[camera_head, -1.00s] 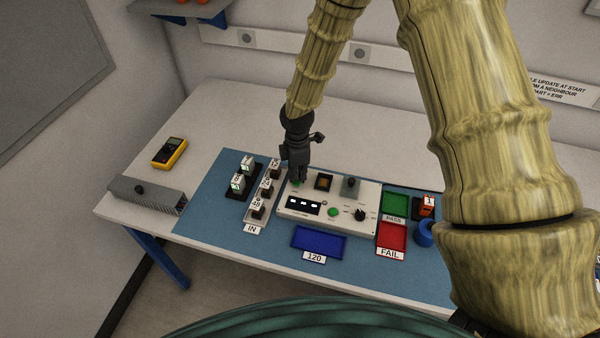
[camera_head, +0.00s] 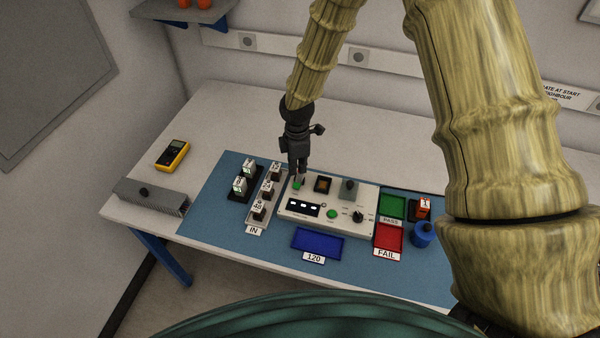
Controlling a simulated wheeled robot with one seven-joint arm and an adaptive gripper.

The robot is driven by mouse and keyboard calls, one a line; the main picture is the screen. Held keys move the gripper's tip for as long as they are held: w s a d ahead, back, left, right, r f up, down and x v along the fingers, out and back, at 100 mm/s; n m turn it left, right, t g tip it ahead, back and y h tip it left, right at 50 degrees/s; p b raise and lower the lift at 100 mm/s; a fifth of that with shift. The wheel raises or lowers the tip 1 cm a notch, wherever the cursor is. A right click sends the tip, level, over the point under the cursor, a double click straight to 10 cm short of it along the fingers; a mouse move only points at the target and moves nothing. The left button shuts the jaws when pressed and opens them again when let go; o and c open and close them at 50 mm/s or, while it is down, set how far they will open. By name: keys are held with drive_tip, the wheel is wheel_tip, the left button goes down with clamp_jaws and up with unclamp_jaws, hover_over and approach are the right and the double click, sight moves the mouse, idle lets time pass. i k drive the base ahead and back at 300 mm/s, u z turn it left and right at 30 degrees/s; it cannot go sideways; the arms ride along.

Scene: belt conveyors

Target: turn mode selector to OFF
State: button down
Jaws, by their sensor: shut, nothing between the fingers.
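A light grey control panel (camera_head: 345,224) lies on the blue mat of the bench. The mode selector looks to be the black rotary knob (camera_head: 358,216) at the panel's right front; its labels are too small to read. A green button (camera_head: 332,214) sits left of the knob, and a dark display with white readouts (camera_head: 303,208) is further left. My gripper (camera_head: 298,184) is shut and empty, pointing down at the panel's back left corner, by another green button (camera_head: 296,187). I cannot tell if it touches. It is well left of the knob.
A blue tray (camera_head: 318,251) lies in front of the panel. Green (camera_head: 393,206) and red (camera_head: 389,238) trays and a blue cylinder (camera_head: 422,236) are on the right. The IN rack (camera_head: 256,222) with several blocks stands left. A yellow meter (camera_head: 173,154) lies at the back left.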

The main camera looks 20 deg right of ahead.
sight(358, 218)
drive_tip(key=k, duration=1)
